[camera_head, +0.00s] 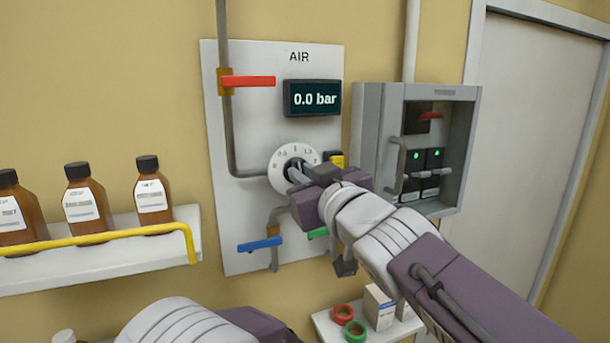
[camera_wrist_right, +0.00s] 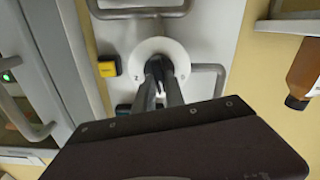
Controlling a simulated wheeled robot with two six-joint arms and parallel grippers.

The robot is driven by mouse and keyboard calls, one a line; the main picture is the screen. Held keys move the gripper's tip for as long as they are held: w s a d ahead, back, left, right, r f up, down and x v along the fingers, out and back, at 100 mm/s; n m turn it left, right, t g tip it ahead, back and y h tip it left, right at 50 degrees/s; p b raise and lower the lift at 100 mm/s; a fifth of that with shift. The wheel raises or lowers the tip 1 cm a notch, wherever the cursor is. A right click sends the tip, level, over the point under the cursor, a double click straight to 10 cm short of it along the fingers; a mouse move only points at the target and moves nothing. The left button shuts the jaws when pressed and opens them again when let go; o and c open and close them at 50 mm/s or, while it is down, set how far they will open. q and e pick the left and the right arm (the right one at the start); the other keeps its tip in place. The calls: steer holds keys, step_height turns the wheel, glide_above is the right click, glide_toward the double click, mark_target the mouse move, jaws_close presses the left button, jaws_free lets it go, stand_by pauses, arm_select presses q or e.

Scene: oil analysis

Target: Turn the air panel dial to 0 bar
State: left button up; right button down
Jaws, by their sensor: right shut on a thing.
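The white AIR panel (camera_head: 250,130) is on the wall, and its display (camera_head: 312,98) reads 0.0 bar. The round white dial (camera_head: 283,161) with printed marks sits below the display. My right gripper (camera_head: 294,176) reaches the dial from the lower right and is shut on its knob. In the right wrist view the two fingers (camera_wrist_right: 158,85) are closed at the middle of the dial (camera_wrist_right: 152,48); they hide most of the knob. My left arm shows only in part at the bottom of the head view, and its gripper is out of sight.
A red-handled valve (camera_head: 248,81), a blue handle (camera_head: 259,245) and a green handle (camera_head: 318,233) are on the panel. A grey electrical box (camera_head: 366,140) stands close to the right. A shelf (camera_head: 100,258) with brown bottles and a yellow rail is at left.

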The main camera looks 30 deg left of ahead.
steer(key=n, duration=1.1)
steer(key=shift+s+a+f+n, duration=0.1)
steer(key=shift+a+f+n, duration=0.1)
steer(key=shift+n, duration=0.4)
steer(key=c, duration=1.4)
jaws_free()
steer(key=shift+d, duration=0.1)
steer(key=b+v, duration=0.1)
steer(key=v, duration=0.7)
steer(key=shift+s+d+b, duration=0.2)
steer(key=shift+s+b, duration=0.1)
